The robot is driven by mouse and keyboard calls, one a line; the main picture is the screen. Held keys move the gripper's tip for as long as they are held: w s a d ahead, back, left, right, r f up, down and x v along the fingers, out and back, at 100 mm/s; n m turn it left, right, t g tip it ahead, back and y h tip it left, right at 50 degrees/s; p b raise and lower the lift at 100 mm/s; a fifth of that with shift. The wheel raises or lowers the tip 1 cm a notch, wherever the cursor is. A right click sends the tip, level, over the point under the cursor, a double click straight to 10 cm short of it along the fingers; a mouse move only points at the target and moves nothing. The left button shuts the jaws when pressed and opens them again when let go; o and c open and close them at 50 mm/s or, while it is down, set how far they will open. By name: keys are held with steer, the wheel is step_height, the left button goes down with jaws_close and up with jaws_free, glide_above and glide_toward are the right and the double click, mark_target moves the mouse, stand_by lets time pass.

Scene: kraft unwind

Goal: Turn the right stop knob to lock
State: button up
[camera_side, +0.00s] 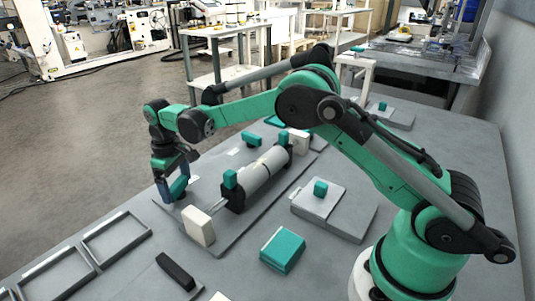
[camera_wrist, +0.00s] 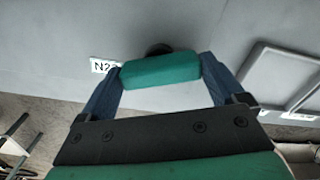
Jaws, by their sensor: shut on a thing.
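A green bar-shaped knob (camera_wrist: 160,70) sits between the two blue fingers of my gripper (camera_wrist: 162,75), with a finger at each end of it. A dark round part (camera_wrist: 158,49) shows just behind the knob. In the side view my gripper (camera_side: 173,187) points down at the far left edge of the table, and the green knob (camera_side: 179,187) shows between its fingers. Nothing in these frames shows clearly whether this is the right stop knob or which way lock lies.
A pale roll (camera_side: 264,172) lies in a dark cradle with teal blocks (camera_side: 230,179) at its ends. A cream block (camera_side: 198,226) stands near my gripper. Empty grey frames (camera_side: 117,237) lie front left. A label (camera_wrist: 104,66), partly hidden, is beside the knob.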

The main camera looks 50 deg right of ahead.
mark_target(176, 183)
steer(key=n, duration=1.2)
steer(key=shift+n, duration=0.4)
stand_by(0.3)
steer(key=o, duration=1)
steer(key=shift+c, duration=0.2)
steer(key=shift+r, duration=2.85)
